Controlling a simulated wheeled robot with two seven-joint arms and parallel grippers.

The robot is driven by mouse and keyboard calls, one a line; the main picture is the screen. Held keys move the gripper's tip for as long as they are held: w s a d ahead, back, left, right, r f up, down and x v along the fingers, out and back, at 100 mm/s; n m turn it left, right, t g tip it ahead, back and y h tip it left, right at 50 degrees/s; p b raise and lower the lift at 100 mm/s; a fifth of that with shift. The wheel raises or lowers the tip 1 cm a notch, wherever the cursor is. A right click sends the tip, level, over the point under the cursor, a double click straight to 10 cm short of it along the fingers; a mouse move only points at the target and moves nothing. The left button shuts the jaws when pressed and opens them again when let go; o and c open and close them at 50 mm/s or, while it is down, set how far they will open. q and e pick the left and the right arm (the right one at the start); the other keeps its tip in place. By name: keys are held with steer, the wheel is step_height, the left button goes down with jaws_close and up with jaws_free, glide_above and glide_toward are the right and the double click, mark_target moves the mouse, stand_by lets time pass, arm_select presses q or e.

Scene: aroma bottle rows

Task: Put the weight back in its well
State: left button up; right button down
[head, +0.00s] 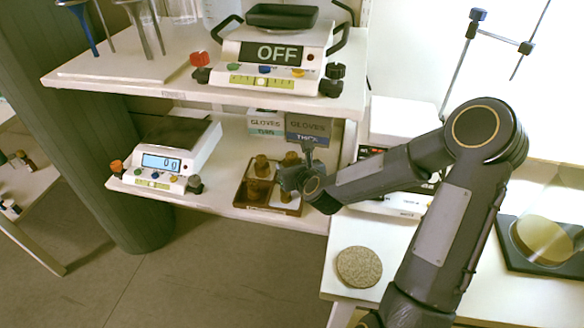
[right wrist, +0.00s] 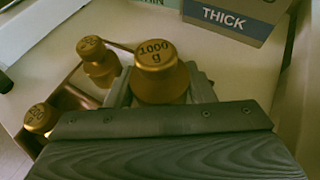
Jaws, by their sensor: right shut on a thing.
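My right gripper (head: 292,172) is shut on a brass 1000 g weight, seen from above in the right wrist view (right wrist: 157,75). In the head view the gripper is at the right side of the brown weight tray (head: 266,211) on the lower shelf. The gripper hides the lower part of the held weight, so I cannot tell whether it touches a well floor. Two smaller brass weights show in the right wrist view, one upper left (right wrist: 98,62) and one at the left edge (right wrist: 40,118). My left gripper is not in view.
A scale reading 0 (head: 168,158) stands left of the tray. Glove boxes (head: 307,127) stand behind it. The upper shelf carries a scale marked OFF (head: 265,55). A white bench with a round cork mat (head: 359,267) lies at the right.

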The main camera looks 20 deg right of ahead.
steer(key=shift+s+f, duration=0.2)
steer(key=shift+f, duration=0.2)
steer(key=c, duration=0.7)
jaws_free()
steer(key=shift+s+f, duration=0.15)
steer(key=shift+f, duration=0.15)
steer(key=shift+o, duration=0.2)
steer(key=shift+r+p, duration=0.95)
steer(key=shift+p, duration=0.15)
steer(key=v, duration=1)
steer(key=shift+r+p, duration=0.25)
steer(key=shift+p, duration=0.1)
steer(key=s+a+r+n+g+y, duration=0.2)
steer(key=s+n, duration=0.9)
steer(key=n, duration=0.6)
steer(key=s+a+r+n+g+y, duration=0.2)
steer(key=s+n, duration=0.9)
steer(key=n, duration=0.7)
step_height(320, 180, up, 2)
steer(key=a+g, duration=0.1)
steer(key=g, duration=0.2)
steer(key=shift+a, duration=0.25)
